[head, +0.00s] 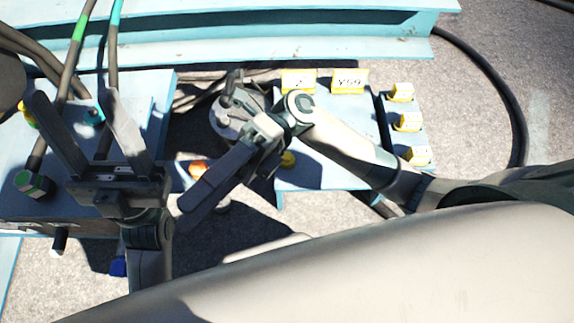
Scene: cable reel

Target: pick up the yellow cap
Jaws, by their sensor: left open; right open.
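A small round yellow piece (288,159), which looks like a cap, sits on the light blue panel just right of my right gripper and is partly hidden by it. Another yellow piece (28,115) shows at the far left, partly covered by my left gripper's finger; I cannot tell which is the yellow cap. My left gripper (77,97) is open and empty, its fingers spread over the left blue plate. My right gripper (196,198) is open, seen side-on, pointing down-left, with nothing visible between its fingers.
Yellow labelled blocks (348,82) and several small yellow-and-white blocks (408,122) stand on the right panel. An orange-red part (198,168) lies beside my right gripper. A green-ended connector (34,184) is at left. A blue beam (250,40) crosses the back. Black cable (505,90) curves at right.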

